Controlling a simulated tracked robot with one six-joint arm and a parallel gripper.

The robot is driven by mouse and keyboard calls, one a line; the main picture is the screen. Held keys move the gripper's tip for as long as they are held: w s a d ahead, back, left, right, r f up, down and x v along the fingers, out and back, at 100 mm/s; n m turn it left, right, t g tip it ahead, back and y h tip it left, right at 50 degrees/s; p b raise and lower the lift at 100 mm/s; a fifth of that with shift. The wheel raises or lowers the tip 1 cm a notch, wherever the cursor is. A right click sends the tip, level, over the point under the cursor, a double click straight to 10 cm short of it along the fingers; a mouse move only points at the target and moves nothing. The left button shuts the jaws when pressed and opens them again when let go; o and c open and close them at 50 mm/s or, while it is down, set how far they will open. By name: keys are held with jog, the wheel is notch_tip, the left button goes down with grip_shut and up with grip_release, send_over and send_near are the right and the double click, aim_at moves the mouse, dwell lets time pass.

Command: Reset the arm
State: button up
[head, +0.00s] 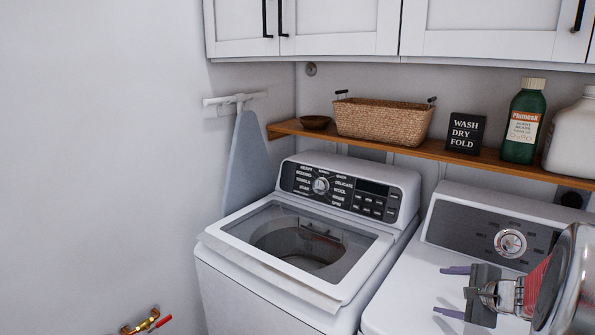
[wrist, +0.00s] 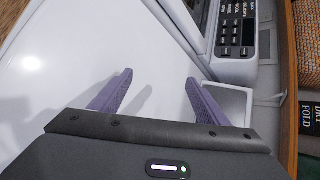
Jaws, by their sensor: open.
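My gripper (head: 447,292) is at the lower right of the head view, over the white top of the dryer (head: 395,287). Its two purple fingers point left and stand apart, with nothing between them. In the wrist view my gripper (wrist: 158,90) also shows two spread purple fingers with a white surface behind them. The white washer (head: 215,262) stands to the left of the dryer. Its lid with a see-through window is down, and the drum shows through it. Part of the dryer is hidden behind my arm.
A wooden shelf (head: 350,144) runs above the machines. It holds a wicker basket (head: 382,121), a small bowl (head: 315,122), a black sign (head: 465,133), a green bottle (head: 523,122) and a white jug (head: 575,140). Cabinets (head: 330,28) hang above. An ironing board (head: 247,155) hangs at left.

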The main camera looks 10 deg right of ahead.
jog(key=s+a+n, duration=0.1)
jog(key=a, duration=0.2)
jog(key=a+n+g+y, duration=0.1)
jog(key=a+n, duration=0.1)
jog(key=a, duration=0.2)
jog(key=s+a+n+g+y, duration=0.1)
jog(key=a+n, duration=0.1)
jog(key=a, duration=0.1)
jog(key=shift+s+a+r, duration=0.2)
jog(key=shift+s+a, duration=0.1)
jog(key=shift+a, duration=0.05)
jog(key=s+a+r+n+g+h, duration=0.1)
jog(key=s+a+r+n, duration=0.2)
jog(key=s+a+n, duration=0.5)
jog(key=s+a+r+n+g+h, duration=0.1)
jog(key=s+a+r+n, duration=0.3)
jog(key=s+a+n, duration=0.5)
jog(key=a+g, duration=0.1)
jog(key=a, duration=0.6)
jog(key=shift+a+r+n+h, duration=0.15)
jog(key=shift+a+n+h, duration=0.15)
jog(key=shift+a+n, duration=0.1)
jog(key=shift+c, duration=0.6)
